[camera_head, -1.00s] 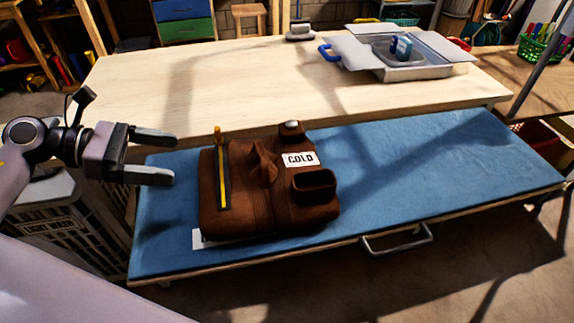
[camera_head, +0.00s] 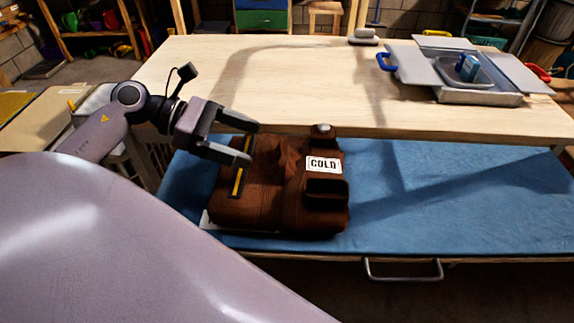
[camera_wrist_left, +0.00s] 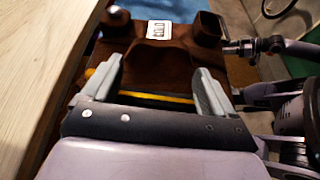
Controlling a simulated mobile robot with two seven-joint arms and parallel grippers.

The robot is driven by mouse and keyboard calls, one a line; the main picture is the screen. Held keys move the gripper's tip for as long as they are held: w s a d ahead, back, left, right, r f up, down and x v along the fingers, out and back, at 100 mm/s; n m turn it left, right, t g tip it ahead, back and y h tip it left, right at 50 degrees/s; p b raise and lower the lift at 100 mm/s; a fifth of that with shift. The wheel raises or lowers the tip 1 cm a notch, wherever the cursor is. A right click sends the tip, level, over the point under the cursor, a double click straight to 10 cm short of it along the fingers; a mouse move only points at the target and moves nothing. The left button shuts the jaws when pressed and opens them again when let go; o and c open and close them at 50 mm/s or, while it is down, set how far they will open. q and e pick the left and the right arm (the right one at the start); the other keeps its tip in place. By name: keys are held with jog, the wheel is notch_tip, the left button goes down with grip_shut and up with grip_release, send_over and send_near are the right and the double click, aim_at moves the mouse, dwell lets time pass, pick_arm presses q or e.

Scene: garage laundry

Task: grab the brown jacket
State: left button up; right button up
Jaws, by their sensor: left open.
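The brown jacket (camera_head: 272,210) lies as a thick folded bundle on a blue padded surface (camera_head: 440,190), with a white COLD label (camera_head: 323,165) and a yellow-and-black strip (camera_head: 241,172) on it. It also fills the upper middle of the left wrist view (camera_wrist_left: 165,68). My left gripper (camera_head: 254,143) is open over the jacket's left part, its fingers near the strip. In the wrist view its fingers (camera_wrist_left: 158,68) stand either side of the strip, with nothing clearly clamped. Grey arm parts show at the right of the wrist view; whether they include my right gripper's jaws is unclear.
A pale wooden table (camera_head: 270,80) runs behind the blue surface. An open grey case (camera_head: 480,98) and a small grey object (camera_head: 363,37) are on it. A metal handle (camera_head: 403,277) sticks out at the front edge. The blue surface right of the jacket is clear.

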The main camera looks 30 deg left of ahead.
aim_at(272, 159)
pick_arm(q)
jog(key=x, duration=0.1)
jog(key=p+x, duration=0.1)
jog(key=x, duration=0.3)
jog(key=shift+d+r, duration=0.25)
jog(key=shift+r, duration=0.15)
jog(key=shift+w+d+f, duration=0.2)
jog(key=shift+d+f, duration=0.05)
jog(key=c, duration=1.3)
jog(key=shift+r, duration=0.1)
jog(key=shift+c, duration=0.4)
